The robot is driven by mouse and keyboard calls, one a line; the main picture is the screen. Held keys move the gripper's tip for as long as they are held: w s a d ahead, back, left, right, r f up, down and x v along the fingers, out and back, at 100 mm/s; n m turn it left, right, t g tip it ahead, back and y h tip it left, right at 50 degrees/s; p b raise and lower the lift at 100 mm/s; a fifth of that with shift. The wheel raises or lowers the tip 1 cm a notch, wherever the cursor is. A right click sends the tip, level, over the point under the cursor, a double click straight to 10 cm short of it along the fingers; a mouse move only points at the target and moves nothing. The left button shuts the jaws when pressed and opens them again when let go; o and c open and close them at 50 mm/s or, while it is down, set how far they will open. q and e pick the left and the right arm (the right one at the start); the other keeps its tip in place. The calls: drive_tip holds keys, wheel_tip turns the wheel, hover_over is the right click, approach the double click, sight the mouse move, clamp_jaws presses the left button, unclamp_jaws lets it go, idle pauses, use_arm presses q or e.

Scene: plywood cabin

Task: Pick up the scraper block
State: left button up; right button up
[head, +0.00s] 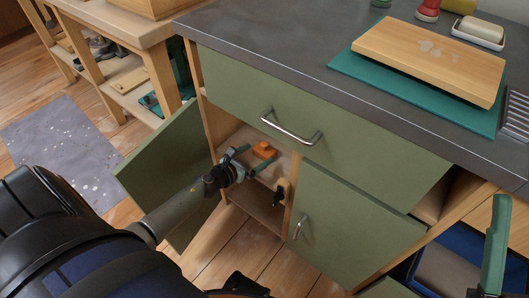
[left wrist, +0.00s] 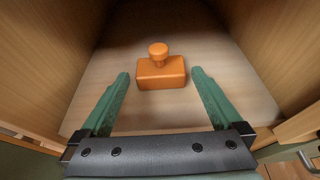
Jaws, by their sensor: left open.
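The scraper block (head: 264,150) is orange and sits on a shelf inside the open lower cabinet. In the left wrist view the orange block (left wrist: 161,72) stands upright with a round knob on top, on the pale shelf board. My left gripper (head: 249,160) reaches into the cabinet opening. In the left wrist view its green fingers (left wrist: 160,80) are apart, with the block centred between and just beyond the tips; I cannot see any contact. One green finger of my right gripper (head: 494,245) shows at the right edge; the rest is cut off.
The cabinet door (head: 165,165) stands open at left. A drawer with a metal handle (head: 291,130) is shut above the opening. The grey worktop (head: 265,45) carries a wooden board (head: 432,55) on a green mat. Cabinet walls flank the block closely.

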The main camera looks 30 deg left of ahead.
sight(262, 151)
use_arm(q)
drive_tip(key=b+x, duration=0.2)
drive_tip(key=x, duration=0.3)
drive_tip(key=shift+f, duration=0.15)
drive_tip(key=c, duration=1.1)
